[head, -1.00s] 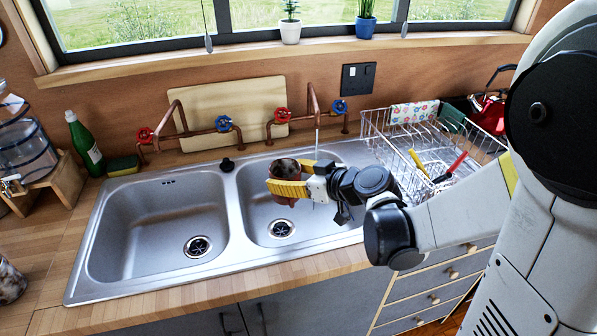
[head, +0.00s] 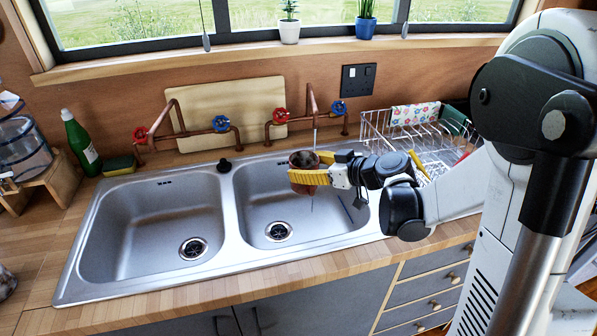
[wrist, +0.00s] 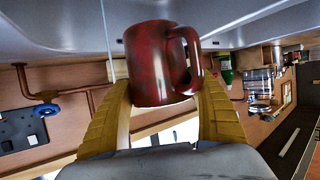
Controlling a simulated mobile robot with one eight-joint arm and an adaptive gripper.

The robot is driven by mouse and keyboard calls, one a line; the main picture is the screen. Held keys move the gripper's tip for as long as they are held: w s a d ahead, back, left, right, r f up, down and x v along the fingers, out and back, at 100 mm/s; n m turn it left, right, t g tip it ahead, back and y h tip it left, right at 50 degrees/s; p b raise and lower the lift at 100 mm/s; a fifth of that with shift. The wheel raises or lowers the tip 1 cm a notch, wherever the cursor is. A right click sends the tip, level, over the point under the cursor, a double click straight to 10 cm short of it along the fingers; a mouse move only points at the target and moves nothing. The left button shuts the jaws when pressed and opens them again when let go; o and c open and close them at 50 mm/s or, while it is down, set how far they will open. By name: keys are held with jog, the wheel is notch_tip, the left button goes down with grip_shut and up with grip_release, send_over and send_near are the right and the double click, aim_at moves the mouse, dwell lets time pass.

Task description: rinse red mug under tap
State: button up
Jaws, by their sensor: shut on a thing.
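The red mug (head: 303,159), dark and mottled inside, is held upright above the right sink basin (head: 262,205). My gripper (head: 308,177) is shut on it, with yellow fingers on either side of its body. In the wrist view the mug (wrist: 150,62) sits between the fingertips, its handle at the right. The right copper tap (head: 310,98) runs a thin water stream (head: 316,136) down close by the mug. In the wrist view the stream (wrist: 107,40) passes beside the mug. I cannot tell whether any enters it.
The left basin (head: 150,225) is empty. A wire dish rack (head: 385,140) stands right of the sink, partly behind my arm. A green bottle (head: 80,145) and a sponge (head: 119,165) stand at the left. A wooden board (head: 215,105) leans behind the taps.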

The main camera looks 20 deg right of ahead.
jog(key=w+d+f+b, duration=0.1)
jog(key=w+d, duration=0.2)
jog(key=d, duration=0.1)
jog(key=shift+w+d, duration=0.35)
jog(key=shift+d, duration=0.05)
jog(key=shift+f, duration=0.1)
jog(key=shift+s+d, duration=0.1)
jog(key=shift+s, duration=0.05)
dwell(0.4)
jog(key=shift+s+d, duration=0.25)
jog(key=shift+s, duration=0.1)
jog(key=shift+w, duration=0.1)
jog(key=shift+w+a, duration=0.35)
jog(key=shift+w, duration=0.05)
